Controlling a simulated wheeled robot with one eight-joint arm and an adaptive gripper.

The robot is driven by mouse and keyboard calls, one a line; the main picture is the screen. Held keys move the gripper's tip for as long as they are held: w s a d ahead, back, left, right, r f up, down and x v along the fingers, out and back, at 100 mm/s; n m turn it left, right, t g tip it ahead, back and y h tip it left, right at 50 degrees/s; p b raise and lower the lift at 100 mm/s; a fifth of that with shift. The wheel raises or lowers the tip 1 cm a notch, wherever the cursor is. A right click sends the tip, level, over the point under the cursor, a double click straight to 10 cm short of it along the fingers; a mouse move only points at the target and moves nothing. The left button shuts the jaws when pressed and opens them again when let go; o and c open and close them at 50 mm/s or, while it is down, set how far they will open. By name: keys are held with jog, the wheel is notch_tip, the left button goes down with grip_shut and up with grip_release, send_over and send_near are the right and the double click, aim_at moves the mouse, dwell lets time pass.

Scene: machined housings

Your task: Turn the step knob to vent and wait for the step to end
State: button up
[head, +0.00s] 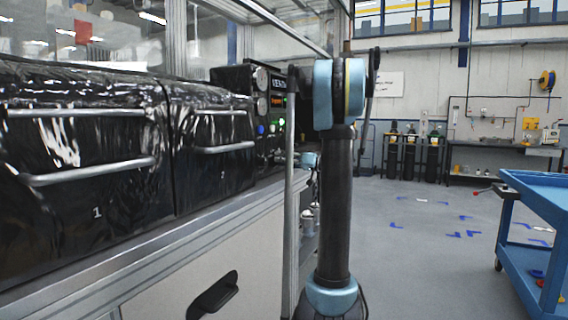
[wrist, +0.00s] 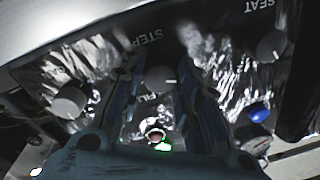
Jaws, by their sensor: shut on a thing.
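The step knob (wrist: 158,77) is a grey round knob on the dark panel, under an upside-down STEP label in the wrist view. Its white mark points to the right of the picture. A FILL label shows just below it. My gripper (wrist: 157,68) has a finger on each side of the knob and is shut on it. The VENT label is not readable in the wrist view. In the head view the control panel (head: 262,100) stands behind my arm, with lit displays; the knob and fingertips cannot be made out there.
A SEAT knob (wrist: 271,46), another knob (wrist: 69,102) and a blue button (wrist: 259,112) flank the fingers. A lit green lamp (wrist: 164,148) shows below. Black-covered doors (head: 90,190) line the left; a blue cart (head: 540,200) stands right, with open floor between.

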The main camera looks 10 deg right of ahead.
jog(key=o, duration=1.1)
jog(key=shift+w, duration=0.1)
jog(key=v, duration=1.2)
